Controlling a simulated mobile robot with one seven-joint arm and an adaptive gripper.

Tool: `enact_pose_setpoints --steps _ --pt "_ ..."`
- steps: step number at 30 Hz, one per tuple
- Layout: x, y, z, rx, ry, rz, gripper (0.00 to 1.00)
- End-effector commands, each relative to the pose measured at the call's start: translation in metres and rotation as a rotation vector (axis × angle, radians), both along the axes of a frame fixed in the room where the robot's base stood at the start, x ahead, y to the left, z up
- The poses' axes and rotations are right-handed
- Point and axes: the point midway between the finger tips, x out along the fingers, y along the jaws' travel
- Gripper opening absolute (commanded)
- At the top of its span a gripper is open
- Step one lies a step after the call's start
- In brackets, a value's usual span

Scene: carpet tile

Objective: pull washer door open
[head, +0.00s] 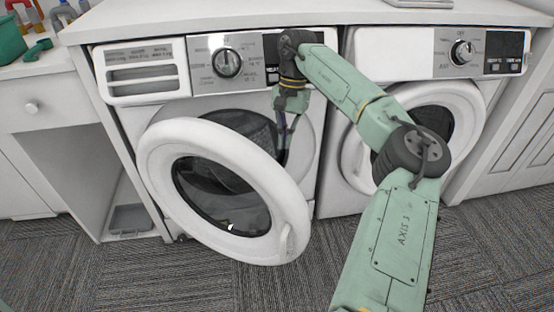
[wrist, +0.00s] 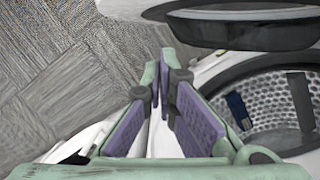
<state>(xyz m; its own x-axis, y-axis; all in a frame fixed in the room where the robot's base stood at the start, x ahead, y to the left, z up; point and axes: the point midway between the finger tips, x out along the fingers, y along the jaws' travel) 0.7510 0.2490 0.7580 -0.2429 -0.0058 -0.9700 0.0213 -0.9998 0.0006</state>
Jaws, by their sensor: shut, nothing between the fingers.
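The washer door (head: 223,190) is a white ring with dark glass. It stands ajar, swung out from the left washer (head: 150,110), with its handle (head: 287,240) at the lower right edge. The door's rim and dark glass (wrist: 240,28) also show at the top right of the wrist view, and the perforated drum (wrist: 275,105) shows below it. My gripper (head: 283,155) points down at the right side of the opening, partly hidden behind the door's edge. In the wrist view its fingers (wrist: 162,78) are shut and empty, between door and washer front. Contact with the door cannot be told.
A second machine (head: 430,55) with a round door stands to the right, partly behind my arm. A white counter (head: 250,15) runs above both. A drawer cabinet (head: 50,110) stands at the left. Grey carpet (head: 100,270) lies clear in front.

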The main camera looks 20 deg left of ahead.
Motion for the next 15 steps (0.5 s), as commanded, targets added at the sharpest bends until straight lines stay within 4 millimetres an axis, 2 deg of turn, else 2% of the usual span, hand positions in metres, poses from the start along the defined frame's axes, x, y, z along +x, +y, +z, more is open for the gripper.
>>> enact_pose_setpoints --steps 5,15 --pt "-0.011 0.0 -0.037 0.0 0.004 0.001 0.0" --pt "-0.046 -0.001 -0.038 0.001 0.0 0.001 0.0"
